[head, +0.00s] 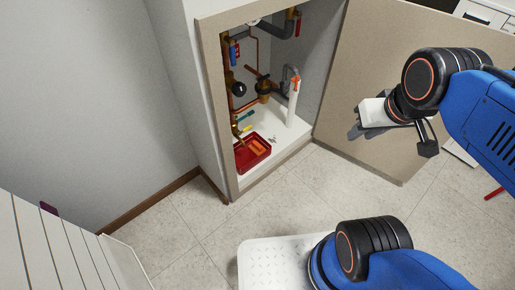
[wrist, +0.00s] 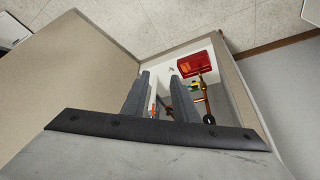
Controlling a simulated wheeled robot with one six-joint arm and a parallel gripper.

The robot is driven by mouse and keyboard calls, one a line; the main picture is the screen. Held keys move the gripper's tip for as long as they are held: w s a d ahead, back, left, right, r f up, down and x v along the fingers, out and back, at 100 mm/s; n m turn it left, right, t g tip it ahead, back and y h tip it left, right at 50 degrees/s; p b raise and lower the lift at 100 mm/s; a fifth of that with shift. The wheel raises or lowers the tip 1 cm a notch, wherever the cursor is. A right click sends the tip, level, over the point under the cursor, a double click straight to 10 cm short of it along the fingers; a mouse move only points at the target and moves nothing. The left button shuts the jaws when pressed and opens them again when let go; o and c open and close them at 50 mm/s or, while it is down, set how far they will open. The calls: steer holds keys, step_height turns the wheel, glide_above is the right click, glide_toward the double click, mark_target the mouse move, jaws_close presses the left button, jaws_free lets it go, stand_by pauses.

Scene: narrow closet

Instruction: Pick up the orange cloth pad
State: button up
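The orange cloth pad (head: 258,147) appears as a small orange patch inside a red tray (head: 240,165) on the white floor of an open cabinet.
The cabinet's side panel (head: 217,110) and open door (head: 350,75) flank the opening. Inside are pipes and valves (head: 263,88), a white upright tube with an orange top (head: 292,103), and small yellow and blue items (head: 245,120) near the tray.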

steer(key=w+d+f+n+h, duration=0.1)
steer(key=w+f, duration=0.1)
steer(key=w, duration=0.6)
steer(key=w+d+f+h, duration=0.1)
steer(key=w+f, duration=0.1)
steer(key=w, duration=0.6)
steer(key=w+a+f+n, duration=0.1)
steer(key=w+a+f, duration=0.1)
steer(key=w+f, duration=0.4)
steer(key=w+a+f+n, duration=0.15)
steer(key=w+f, duration=0.25)
steer(key=w, duration=0.4)
steer(key=n+g+y, duration=0.1)
steer(key=n+y, duration=0.3)
steer(key=y, duration=0.1)
glide_above(260, 146)
steer(key=s+d, duration=0.2)
steer(key=f, duration=3.9)
steer(key=shift+a+f, duration=0.15)
steer(key=shift+a, duration=0.1)
steer(key=shift+x, duration=2.7)
jaws_close()
